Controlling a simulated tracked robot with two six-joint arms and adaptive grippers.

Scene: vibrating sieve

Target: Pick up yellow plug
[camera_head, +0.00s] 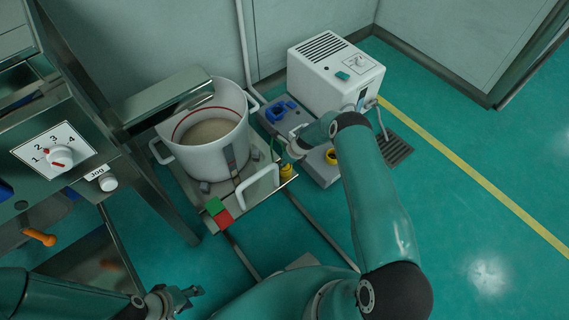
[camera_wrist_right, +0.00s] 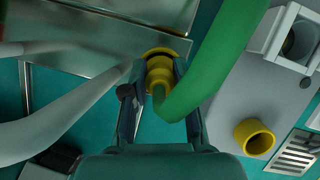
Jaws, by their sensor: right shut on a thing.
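The yellow plug (camera_wrist_right: 160,76) sits between the two fingers of my right gripper (camera_wrist_right: 162,88) in the right wrist view, at the edge of a metal plate. A thick green hose (camera_wrist_right: 222,50) bends from it to the upper right. In the head view the plug (camera_head: 286,171) shows as a small yellow patch at the right side of the cart, below my right gripper (camera_head: 290,152). My right gripper is shut on the plug. My left gripper (camera_head: 184,296) is at the bottom left, away from the plug; its finger opening is unclear.
A white pot (camera_head: 212,145) stands on a metal cart (camera_head: 184,190). A white machine (camera_head: 332,78) stands behind on a grey base. A yellow ring-shaped socket (camera_wrist_right: 254,136) is on that base in the wrist view. A dial panel (camera_head: 54,152) is at left. Floor at right is clear.

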